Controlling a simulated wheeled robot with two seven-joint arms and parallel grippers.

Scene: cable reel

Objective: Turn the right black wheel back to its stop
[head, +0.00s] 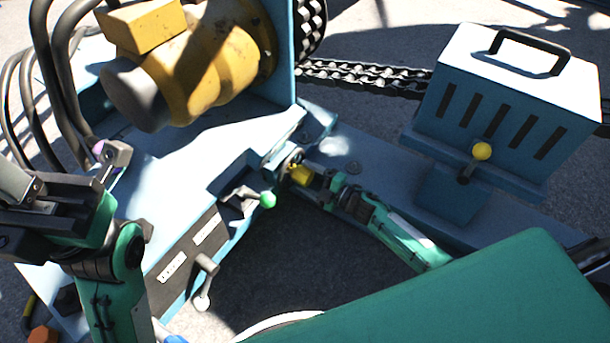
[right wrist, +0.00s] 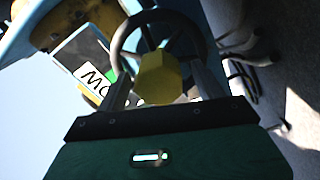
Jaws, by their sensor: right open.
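The black wheel (right wrist: 150,17) shows in the right wrist view as a dark rim with spokes. A yellow faceted knob (right wrist: 160,80) is in front of its middle and hides the hub. My right gripper (right wrist: 162,68) is open, with one finger on each side of the knob; I cannot tell whether either finger touches it. In the head view my right gripper (head: 316,181) reaches the yellow knob (head: 300,174) at the blue machine's side, and the wheel is mostly hidden there. My left gripper (head: 30,196) is at the left edge, its jaws unclear.
A green-knobbed lever (head: 267,200) is left of my right gripper. A grey crank handle (head: 205,285) stands out lower on the machine's front. A blue slotted box (head: 510,110) with a yellow-knobbed lever (head: 481,151) stands right. A yellow motor (head: 205,60) and thick hoses are upper left.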

